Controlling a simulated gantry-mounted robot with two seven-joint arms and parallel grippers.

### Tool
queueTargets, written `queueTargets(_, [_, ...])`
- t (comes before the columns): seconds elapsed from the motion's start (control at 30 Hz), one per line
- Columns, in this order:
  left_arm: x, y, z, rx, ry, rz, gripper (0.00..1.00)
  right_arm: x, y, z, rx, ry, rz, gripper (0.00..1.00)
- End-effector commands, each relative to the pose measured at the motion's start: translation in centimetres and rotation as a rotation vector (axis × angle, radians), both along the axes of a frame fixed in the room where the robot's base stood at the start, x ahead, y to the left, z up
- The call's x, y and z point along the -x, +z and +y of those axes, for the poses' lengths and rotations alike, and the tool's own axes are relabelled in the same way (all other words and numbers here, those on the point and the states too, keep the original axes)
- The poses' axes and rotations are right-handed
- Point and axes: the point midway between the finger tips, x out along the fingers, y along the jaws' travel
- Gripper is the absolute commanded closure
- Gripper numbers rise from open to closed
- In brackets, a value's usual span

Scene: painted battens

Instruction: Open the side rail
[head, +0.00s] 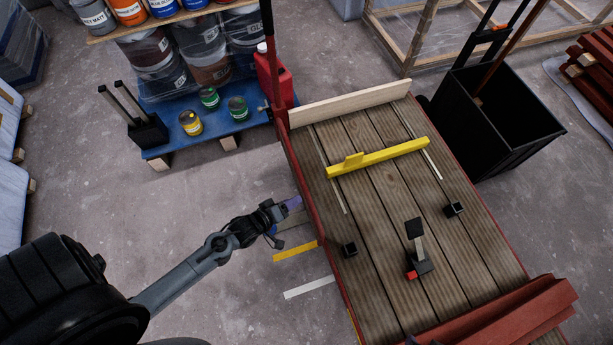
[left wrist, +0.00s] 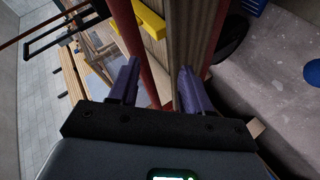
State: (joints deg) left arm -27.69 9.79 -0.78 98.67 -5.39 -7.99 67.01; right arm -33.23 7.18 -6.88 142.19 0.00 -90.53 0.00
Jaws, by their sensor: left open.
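The red side rail (head: 309,199) runs along the left edge of a plank-decked cart (head: 365,205) and stands upright. My left gripper (head: 293,204) is at the outer side of this rail, near the middle of its length. In the left wrist view my left gripper (left wrist: 160,88) has its two purple fingers spread apart. Long red and brown wooden edges run up the picture between and beyond the fingers. I cannot tell whether a finger touches the rail. My right gripper is out of view.
A yellow batten (head: 380,158) lies across the deck, with black blocks and a small clamp-like fixture (head: 418,255) nearer. A pale board (head: 350,103) closes the far end. A blue pallet (head: 205,135) with paint tins and a black bin (head: 495,115) flank the cart.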

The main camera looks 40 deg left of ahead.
Motion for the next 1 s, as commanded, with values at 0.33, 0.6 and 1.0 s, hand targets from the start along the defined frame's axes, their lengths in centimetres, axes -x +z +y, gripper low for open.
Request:
queueTargets(0.33, [0.7,0.9,2.1,0.398,0.103,-0.204,0.52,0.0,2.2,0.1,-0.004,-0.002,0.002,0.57])
queueTargets(0.6, [-0.4,0.7,2.2,0.472,0.111,-0.241,0.52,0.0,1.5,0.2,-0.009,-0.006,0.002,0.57])
queueTargets(1.0, [-6.5,-0.6,1.2,0.469,0.111,-0.241,0.52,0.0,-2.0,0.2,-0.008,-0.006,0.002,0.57])
